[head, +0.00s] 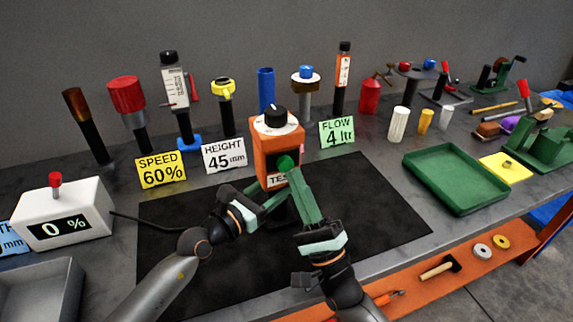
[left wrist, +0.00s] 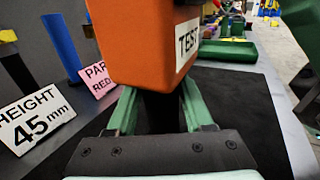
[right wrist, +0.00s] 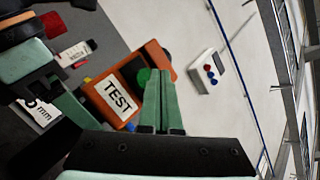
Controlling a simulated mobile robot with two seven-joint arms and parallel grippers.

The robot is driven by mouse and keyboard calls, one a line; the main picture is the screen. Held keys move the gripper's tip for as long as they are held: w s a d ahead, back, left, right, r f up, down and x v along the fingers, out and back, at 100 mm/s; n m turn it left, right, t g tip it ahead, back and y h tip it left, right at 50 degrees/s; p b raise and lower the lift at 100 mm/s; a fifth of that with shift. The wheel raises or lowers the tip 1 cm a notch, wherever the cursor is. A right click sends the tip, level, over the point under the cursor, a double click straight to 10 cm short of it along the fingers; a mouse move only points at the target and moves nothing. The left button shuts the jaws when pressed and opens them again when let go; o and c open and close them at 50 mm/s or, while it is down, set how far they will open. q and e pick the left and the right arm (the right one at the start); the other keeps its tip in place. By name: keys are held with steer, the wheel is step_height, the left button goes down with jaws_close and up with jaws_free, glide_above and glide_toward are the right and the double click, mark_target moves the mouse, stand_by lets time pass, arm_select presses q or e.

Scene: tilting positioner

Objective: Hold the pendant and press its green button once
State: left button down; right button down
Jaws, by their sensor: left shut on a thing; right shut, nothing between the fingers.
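The orange pendant (head: 268,150) stands upright over the black mat, with a black knob (head: 275,116) on a white dial on top, a green button (head: 285,162) and a white TEST label. My left gripper (head: 270,198) is shut on the pendant's dark lower part. In the left wrist view its green fingers (left wrist: 158,105) lie on either side of that part, just below the orange body (left wrist: 150,45). My right gripper (head: 292,174) is shut and empty, its tips at the green button. The right wrist view shows the tips (right wrist: 160,75) beside the button (right wrist: 143,77); I cannot tell whether they touch.
The black mat (head: 180,270) is mostly bare. Yellow SPEED (head: 161,170), white HEIGHT (head: 224,155) and green FLOW (head: 337,132) cards stand behind. A white display box (head: 64,212) reads 0 %. A green tray (head: 455,178) lies at right. Several upright tools line the back.

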steer(key=shift+w, duration=0.1)
steer(key=shift+w+a, duration=0.15)
steer(key=shift+w, duration=0.15)
steer(key=shift+w+a, duration=0.15)
steer(key=shift+w, duration=0.45)
stand_by(0.8)
steer(key=shift+s+d, duration=0.3)
steer(key=shift+s, duration=0.65)
steer(key=shift+s+d, duration=0.3)
steer(key=shift+s, duration=0.5)
steer(key=shift+s+d, duration=0.25)
steer(key=shift+s, duration=0.55)
steer(key=shift+s+d, duration=0.3)
steer(key=shift+s, duration=0.5)
